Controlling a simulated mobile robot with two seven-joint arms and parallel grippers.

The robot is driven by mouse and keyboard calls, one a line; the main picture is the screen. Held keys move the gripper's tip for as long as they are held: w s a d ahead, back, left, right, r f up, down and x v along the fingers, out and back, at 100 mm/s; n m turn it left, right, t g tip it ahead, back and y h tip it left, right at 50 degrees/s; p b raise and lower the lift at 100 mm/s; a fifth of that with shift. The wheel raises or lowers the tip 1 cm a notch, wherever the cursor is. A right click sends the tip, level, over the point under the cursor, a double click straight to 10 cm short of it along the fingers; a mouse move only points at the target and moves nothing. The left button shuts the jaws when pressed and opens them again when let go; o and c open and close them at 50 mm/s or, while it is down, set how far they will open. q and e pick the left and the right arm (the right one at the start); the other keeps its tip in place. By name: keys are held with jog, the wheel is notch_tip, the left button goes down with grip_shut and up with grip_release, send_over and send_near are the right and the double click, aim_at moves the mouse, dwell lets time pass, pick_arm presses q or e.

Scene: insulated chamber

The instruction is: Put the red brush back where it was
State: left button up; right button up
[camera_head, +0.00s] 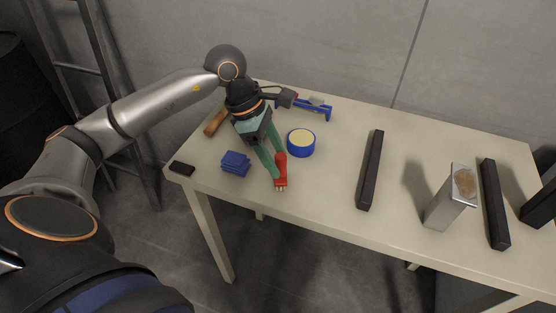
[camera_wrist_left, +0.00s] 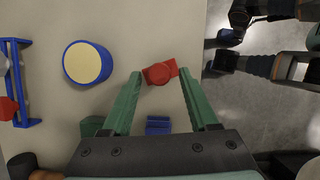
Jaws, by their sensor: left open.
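The red brush (camera_head: 281,172) lies on the table near its front edge, with pale bristles at the end towards the edge. My left gripper (camera_head: 279,165) has green fingers and reaches down to the brush from the back left. In the left wrist view the red brush (camera_wrist_left: 160,72) shows between the two fingertips of the left gripper (camera_wrist_left: 161,73), which are apart. I cannot tell whether either finger touches it. Part of the brush is hidden by a finger in the head view.
A blue round tub (camera_head: 301,144) with a cream top stands close right of the gripper. Blue pads (camera_head: 235,163) lie to the left, a blue clamp-like tool (camera_head: 312,107) behind. The table (camera_head: 330,170) is clear between.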

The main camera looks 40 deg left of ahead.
pick_arm(q)
jog(key=v, duration=1)
jog(key=shift+r, duration=0.2)
pick_arm(e)
jog(key=shift+s+d+f, duration=0.1)
jog(key=shift+s+d, duration=0.05)
jog(key=shift+s, duration=0.15)
